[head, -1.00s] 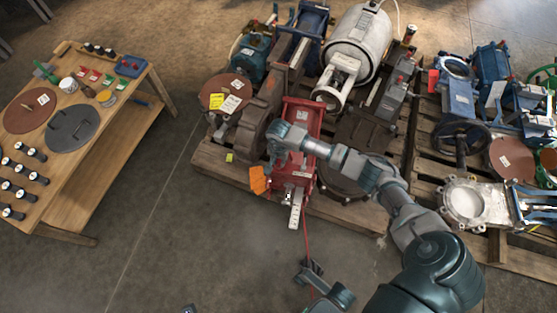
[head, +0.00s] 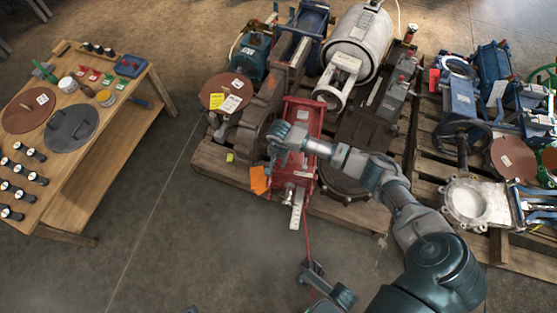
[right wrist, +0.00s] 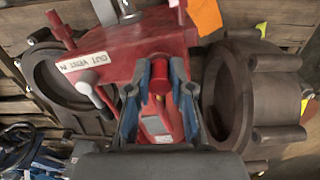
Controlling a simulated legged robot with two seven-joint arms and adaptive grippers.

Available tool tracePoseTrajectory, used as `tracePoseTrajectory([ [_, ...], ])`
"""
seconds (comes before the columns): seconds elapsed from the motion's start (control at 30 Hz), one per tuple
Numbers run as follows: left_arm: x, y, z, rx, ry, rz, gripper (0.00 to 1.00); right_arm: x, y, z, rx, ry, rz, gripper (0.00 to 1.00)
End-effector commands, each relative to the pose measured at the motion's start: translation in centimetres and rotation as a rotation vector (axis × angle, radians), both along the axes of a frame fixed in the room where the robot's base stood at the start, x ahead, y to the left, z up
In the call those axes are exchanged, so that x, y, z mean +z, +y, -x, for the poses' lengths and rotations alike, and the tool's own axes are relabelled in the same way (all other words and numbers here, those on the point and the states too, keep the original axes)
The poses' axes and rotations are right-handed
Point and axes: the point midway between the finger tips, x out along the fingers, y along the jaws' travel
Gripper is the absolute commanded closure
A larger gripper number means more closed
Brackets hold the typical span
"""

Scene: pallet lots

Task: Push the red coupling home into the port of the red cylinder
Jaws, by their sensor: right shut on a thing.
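The red cylinder (head: 304,116) lies at the front of the middle pallet, with a white strip label hanging at its near end. My right gripper (right wrist: 163,84) is over its body. In the right wrist view its blue-padded fingers are shut on the red coupling (right wrist: 160,74), against the red body (right wrist: 110,68) behind. The fingers hide part of the coupling, and I cannot tell how far it sits in the port. In the head view my right wrist covers the coupling. My left gripper (head: 312,270) is low at bottom centre, beside a thin red hose (head: 307,240); its jaws are unclear.
Dark round flanged parts flank the cylinder, one at the right (right wrist: 240,95). An orange tag (head: 259,180) hangs at its left. Pallets crowded with machinery fill the back and right. A wooden workbench (head: 125,130) stands left; the floor between is clear.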

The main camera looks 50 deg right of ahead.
Motion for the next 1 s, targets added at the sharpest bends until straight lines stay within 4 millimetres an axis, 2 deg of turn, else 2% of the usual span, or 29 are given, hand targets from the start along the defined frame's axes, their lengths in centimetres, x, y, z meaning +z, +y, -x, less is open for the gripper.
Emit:
tracePoseTrajectory([
  [0.2,-0.5,0.0,-0.1,0.000,0.006,0.000,1.00,-0.6,0.0,0.0,0.000,0.001,0.000,1.00],
  [0.23,-0.4,0.0,-0.1,0.001,0.005,0.000,1.00,-0.5,0.0,0.0,0.000,0.000,0.000,0.71],
  [0.3,-0.4,0.0,-0.1,0.001,0.005,0.000,1.00,-0.4,0.0,0.0,0.000,0.000,0.000,0.54],
  [0.33,-0.4,0.0,-0.1,0.001,0.005,0.000,1.00,-0.4,0.0,0.0,0.000,0.000,0.000,0.49],
  [0.6,-0.2,0.1,0.0,0.001,0.001,0.000,1.00,-0.4,0.0,0.0,0.000,0.000,0.000,0.49],
  [0.73,-0.1,0.1,0.3,0.002,-0.003,0.001,1.00,0.4,0.0,-0.1,0.002,-0.001,0.000,0.49],
  [0.87,-0.1,0.1,0.3,0.001,-0.002,0.001,1.00,2.6,-0.1,-0.1,0.002,-0.004,0.002,0.49],
  [1.0,-0.2,0.1,0.3,0.001,-0.001,0.001,1.00,5.7,-0.1,-0.2,0.002,-0.005,0.001,0.49],
])
